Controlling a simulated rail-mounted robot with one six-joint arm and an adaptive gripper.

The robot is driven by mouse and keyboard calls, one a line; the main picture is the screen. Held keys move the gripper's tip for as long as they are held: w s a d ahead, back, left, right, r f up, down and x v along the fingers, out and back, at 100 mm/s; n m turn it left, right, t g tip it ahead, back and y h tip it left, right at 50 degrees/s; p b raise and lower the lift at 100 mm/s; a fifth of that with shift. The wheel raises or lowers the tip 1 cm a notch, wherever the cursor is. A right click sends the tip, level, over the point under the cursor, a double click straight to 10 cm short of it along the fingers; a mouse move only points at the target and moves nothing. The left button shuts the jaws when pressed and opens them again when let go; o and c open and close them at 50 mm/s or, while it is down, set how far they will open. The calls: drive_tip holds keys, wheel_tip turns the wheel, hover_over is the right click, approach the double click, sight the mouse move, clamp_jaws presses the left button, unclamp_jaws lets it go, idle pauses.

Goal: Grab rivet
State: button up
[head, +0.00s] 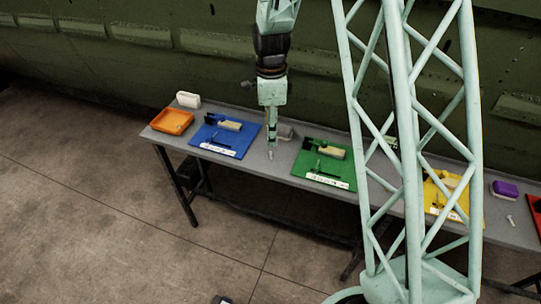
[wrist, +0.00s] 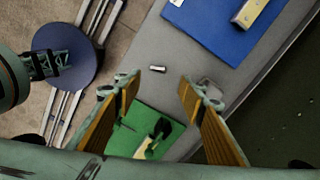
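A small silver rivet (head: 270,155) is on the grey table between the blue and green mats. In the head view it shows just below my gripper (head: 271,143). In the wrist view the rivet (wrist: 157,68) is a short metal cylinder, just beyond the fingertips and between their lines. My gripper (wrist: 167,82) is open, pointing down, with two ribbed brown-yellow finger pads wide apart and nothing between them. The fingers appear to be above the table and apart from the rivet. Another rivet-like silver piece (head: 510,221) lies farther right on the table.
The blue mat (head: 212,147) and green mat (head: 318,178) hold tools. A grey block (head: 285,131) sits behind the rivet. An orange tray (head: 172,121), a white block (head: 188,99), a yellow mat (head: 440,212) and a purple block (head: 505,189) are along the table. The green fuselage (head: 200,50) rises behind.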

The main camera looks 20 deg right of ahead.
hover_over(271, 155)
drive_tip(key=shift+w+f, duration=0.1)
drive_tip(key=shift+f, duration=1.95)
drive_tip(key=shift+f, duration=0.1)
drive_tip(key=shift+a+f+b, duration=0.1)
drive_tip(key=shift+f+b, duration=0.25)
drive_tip(key=shift+f, duration=2.15)
drive_tip(key=c, duration=0.7)
